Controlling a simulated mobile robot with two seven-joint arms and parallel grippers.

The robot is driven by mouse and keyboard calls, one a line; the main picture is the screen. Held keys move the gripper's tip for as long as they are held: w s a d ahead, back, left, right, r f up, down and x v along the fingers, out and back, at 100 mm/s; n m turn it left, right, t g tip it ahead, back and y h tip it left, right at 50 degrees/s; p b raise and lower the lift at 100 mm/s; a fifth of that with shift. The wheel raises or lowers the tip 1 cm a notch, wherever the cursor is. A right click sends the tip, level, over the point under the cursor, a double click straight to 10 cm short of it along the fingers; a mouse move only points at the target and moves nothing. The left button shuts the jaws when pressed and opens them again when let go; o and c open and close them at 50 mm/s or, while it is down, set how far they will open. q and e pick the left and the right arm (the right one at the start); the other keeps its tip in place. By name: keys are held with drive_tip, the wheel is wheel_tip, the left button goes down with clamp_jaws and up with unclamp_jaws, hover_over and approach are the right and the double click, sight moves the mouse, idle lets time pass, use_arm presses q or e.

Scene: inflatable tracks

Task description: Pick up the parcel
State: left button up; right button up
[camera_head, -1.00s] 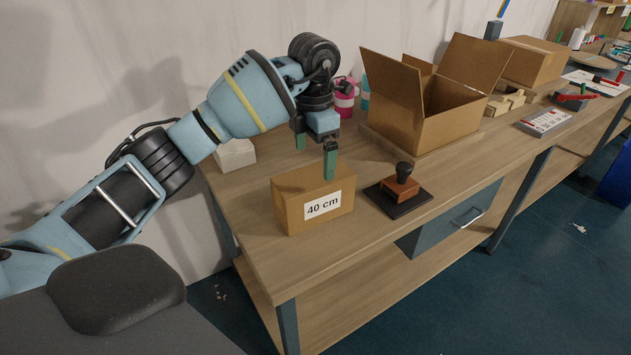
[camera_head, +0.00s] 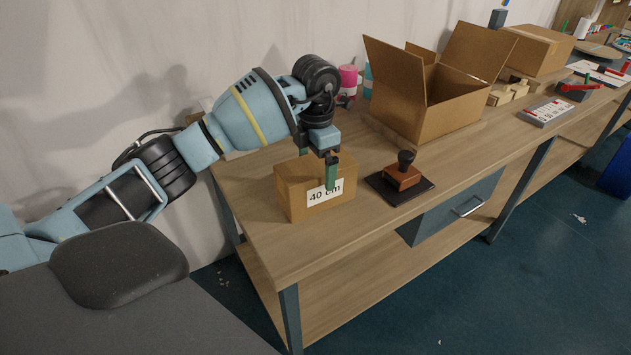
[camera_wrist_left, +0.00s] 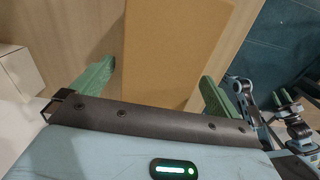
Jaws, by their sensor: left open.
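The parcel (camera_head: 298,192) is a brown cardboard box with a white "40 cm" label, standing on the near left part of the wooden workbench. My left gripper (camera_head: 317,170) is open, with its green fingers pointing down at the parcel. The near finger is in front of the labelled face and covers part of the label. The far finger is mostly hidden behind the box. In the left wrist view the parcel (camera_wrist_left: 175,50) lies between the two open fingers (camera_wrist_left: 155,85).
A stamp (camera_head: 403,172) on a dark pad sits right of the parcel. An open cardboard box (camera_head: 430,100) stands behind it, with pink and teal cups (camera_head: 348,80) beside. The bench's front edge (camera_head: 400,225) is near the parcel. Bare wood lies around the parcel.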

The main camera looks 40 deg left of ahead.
use_arm(q)
drive_tip(key=shift+f, duration=0.8)
drive_tip(key=shift+r, duration=0.1)
drive_tip(key=c, duration=1.5)
